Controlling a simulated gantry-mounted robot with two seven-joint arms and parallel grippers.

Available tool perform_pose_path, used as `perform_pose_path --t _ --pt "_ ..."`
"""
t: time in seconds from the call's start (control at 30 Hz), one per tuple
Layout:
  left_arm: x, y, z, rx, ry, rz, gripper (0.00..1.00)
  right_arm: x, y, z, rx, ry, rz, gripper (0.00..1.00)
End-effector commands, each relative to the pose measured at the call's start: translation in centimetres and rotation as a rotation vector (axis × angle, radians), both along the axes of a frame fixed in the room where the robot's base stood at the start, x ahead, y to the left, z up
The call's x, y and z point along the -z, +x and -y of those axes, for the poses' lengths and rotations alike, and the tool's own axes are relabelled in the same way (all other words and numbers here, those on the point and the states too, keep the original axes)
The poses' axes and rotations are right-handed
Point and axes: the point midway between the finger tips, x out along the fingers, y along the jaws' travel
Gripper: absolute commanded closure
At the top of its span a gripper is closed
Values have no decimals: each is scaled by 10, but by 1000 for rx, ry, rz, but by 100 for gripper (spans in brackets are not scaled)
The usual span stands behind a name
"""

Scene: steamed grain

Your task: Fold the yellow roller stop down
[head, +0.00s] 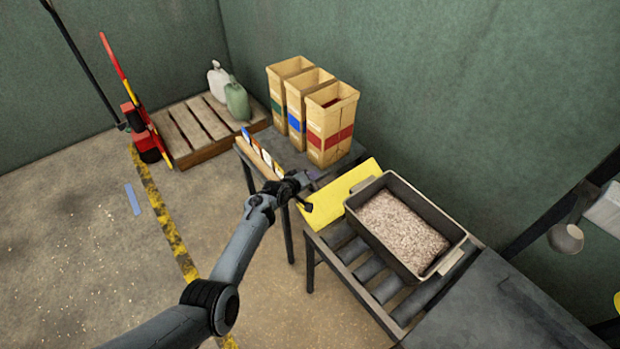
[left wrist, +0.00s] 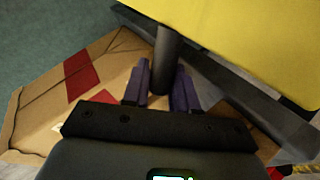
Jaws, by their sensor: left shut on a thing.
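The yellow roller stop (head: 332,197) stands raised at the end of the roller conveyor (head: 365,270), beside a dark tray of grain (head: 402,228). In the left wrist view the yellow panel (left wrist: 245,40) fills the upper right, with a dark round bar (left wrist: 165,60) at its lower edge. My left gripper (head: 312,176) is at the stop's left end. In the left wrist view its purple fingers (left wrist: 160,88) are on either side of the dark bar, shut on it. The stop's lower edge is partly hidden. My right gripper is not in view.
Several tall paper sacks with coloured bands (head: 330,125) stand on the dark table (head: 355,158) behind the stop. A pallet (head: 195,130) with two jugs and a red hand truck are at the back left. Open floor lies at the left.

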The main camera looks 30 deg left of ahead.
Motion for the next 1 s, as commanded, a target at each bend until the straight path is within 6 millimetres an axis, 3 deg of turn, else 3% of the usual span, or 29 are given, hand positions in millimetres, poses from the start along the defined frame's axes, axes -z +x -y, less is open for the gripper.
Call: perform_pose_path --t 0.3,0.33,0.43,0.77,1.0 --pt "0 0 0 -1 -1 -1 100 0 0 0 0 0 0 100" --pt "0 0 0 -1 -1 -1 71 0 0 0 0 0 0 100" --pt "0 0 0 -1 -1 -1 56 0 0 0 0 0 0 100" --pt "1 -1 0 -1 4 -2 54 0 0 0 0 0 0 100" --pt "-11 -4 7 1 77 31 54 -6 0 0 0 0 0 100"
